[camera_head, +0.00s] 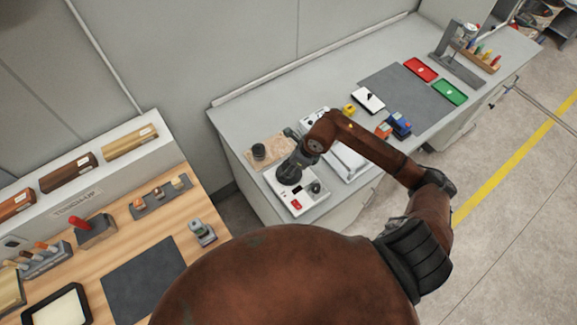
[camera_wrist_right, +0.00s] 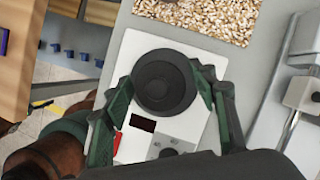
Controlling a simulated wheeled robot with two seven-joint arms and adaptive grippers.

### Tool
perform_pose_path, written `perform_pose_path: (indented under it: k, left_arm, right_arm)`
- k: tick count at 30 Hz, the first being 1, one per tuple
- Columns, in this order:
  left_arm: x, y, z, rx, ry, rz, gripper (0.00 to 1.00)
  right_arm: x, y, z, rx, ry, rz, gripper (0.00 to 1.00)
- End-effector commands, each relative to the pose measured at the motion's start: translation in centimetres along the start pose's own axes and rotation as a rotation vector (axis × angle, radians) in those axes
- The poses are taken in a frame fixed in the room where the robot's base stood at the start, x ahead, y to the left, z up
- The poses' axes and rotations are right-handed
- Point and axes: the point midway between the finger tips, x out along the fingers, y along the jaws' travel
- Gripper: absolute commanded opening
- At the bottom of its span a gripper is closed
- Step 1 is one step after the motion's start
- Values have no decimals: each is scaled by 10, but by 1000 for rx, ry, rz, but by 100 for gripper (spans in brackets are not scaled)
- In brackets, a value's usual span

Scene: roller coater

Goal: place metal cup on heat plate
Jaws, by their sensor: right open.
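The heat plate (camera_head: 314,196) is a white box with a red switch and a dark knob, on the grey bench; the wrist view shows it too (camera_wrist_right: 186,133). My right gripper (camera_head: 290,172) is over it. In the wrist view its open green fingers (camera_wrist_right: 160,97) stand on either side of a dark round piece (camera_wrist_right: 164,82) on the plate. I cannot tell whether this piece is the bare heating disc or has a cup on it. A small dark cup-like cylinder (camera_head: 258,151) stands on the speckled cork mat behind the plate. My left gripper is not in view.
The cork mat (camera_head: 280,148) also shows at the top of the wrist view (camera_wrist_right: 205,17). A pale device (camera_head: 350,162) stands right of the plate. Blue and orange items (camera_head: 398,124) lie farther right, by a dark mat (camera_head: 405,92). A wooden workbench (camera_head: 120,232) is at left.

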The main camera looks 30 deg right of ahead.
Motion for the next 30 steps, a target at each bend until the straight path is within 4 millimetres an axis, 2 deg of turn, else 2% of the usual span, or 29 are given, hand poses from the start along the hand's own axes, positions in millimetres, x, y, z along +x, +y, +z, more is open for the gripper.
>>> perform_pose_path:
  k: [7, 11, 24, 30]
  left_arm:
    - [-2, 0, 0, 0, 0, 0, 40]
    - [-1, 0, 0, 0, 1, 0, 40]
    - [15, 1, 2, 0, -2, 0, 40]
    - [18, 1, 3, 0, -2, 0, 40]
  right_arm:
    - [-2, 0, 1, 0, 0, 0, 53]
    - [-12, -1, 1, -2, -1, -3, 53]
    - [-98, -1, 1, -2, 0, -4, 53]
    - [-119, -1, 1, 0, 1, -2, 53]
